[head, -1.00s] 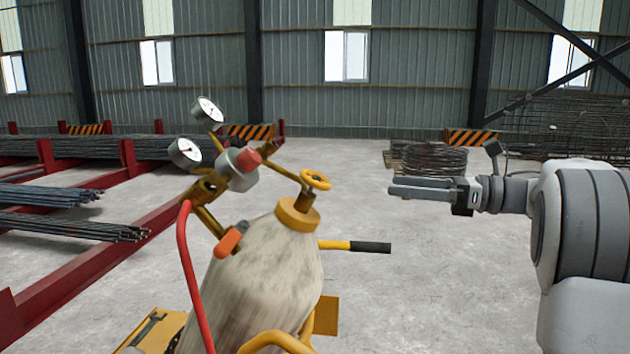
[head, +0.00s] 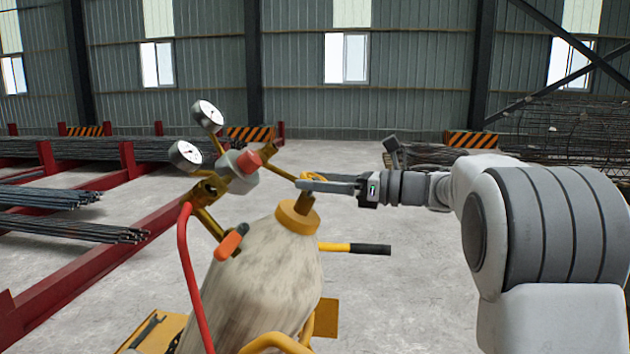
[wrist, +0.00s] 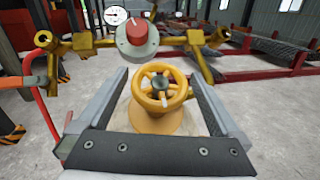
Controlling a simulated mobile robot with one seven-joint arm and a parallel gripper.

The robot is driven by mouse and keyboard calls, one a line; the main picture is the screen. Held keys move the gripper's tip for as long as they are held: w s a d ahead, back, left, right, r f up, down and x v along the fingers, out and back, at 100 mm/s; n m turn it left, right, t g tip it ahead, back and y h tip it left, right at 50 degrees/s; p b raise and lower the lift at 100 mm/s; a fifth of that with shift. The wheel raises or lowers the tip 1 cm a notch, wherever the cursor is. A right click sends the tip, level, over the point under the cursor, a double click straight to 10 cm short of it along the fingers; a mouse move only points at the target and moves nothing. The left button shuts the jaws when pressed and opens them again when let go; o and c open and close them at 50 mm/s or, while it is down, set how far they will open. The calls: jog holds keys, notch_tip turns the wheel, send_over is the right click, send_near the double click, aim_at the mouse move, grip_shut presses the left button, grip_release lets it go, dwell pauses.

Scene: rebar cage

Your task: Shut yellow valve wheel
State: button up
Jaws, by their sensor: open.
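The yellow valve wheel (wrist: 145,93) sits on top of the pale, worn gas cylinder (head: 262,270). In the wrist view the whole wheel shows between the two fingers of my gripper (wrist: 150,82). The fingers are apart, one on each side of the wheel, and do not appear closed on it. In the head view my gripper (head: 307,184) reaches in from the right and hides much of the wheel (head: 313,175). I cannot tell whether either finger touches the rim.
A brass regulator with a red knob (wrist: 136,32) stands just beyond the wheel. Two gauges (head: 186,154) and a red hose (head: 189,270) are at its left. A yellow handle with a black grip (head: 370,249) sticks out right. Open floor lies to the right.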

jog(key=shift+w+a, duration=0.15)
jog(key=shift+a, duration=0.25)
jog(key=shift+c, duration=0.3)
jog(key=c, duration=1.1)
